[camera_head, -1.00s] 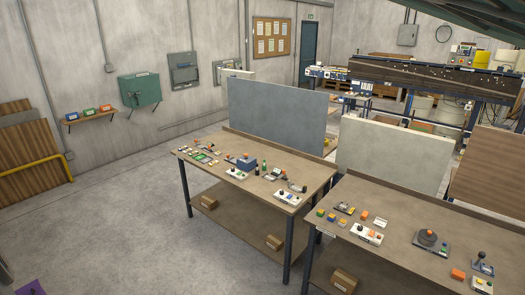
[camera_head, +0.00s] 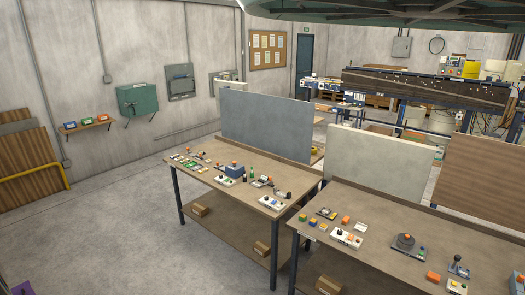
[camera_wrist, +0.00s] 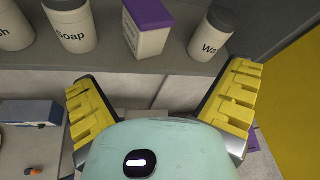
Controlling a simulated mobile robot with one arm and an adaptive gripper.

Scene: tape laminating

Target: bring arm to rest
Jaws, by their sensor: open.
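My gripper (camera_wrist: 165,112) shows in the wrist view with its two yellow-padded fingers spread wide apart. It is open, with nothing between the fingers. Beyond it is a grey shelf (camera_wrist: 150,62) with several containers on it. The arm shows in the head view only as a dark green part along the top edge; the gripper is outside that view.
In the wrist view, a soap jar (camera_wrist: 70,25), a purple-lidded box (camera_wrist: 148,28) and another jar (camera_wrist: 211,33) stand beyond the fingers. A yellow surface (camera_wrist: 290,100) is close on the right. In the head view, two workbenches (camera_head: 335,215) hold small devices; floor (camera_head: 110,225) at left is clear.

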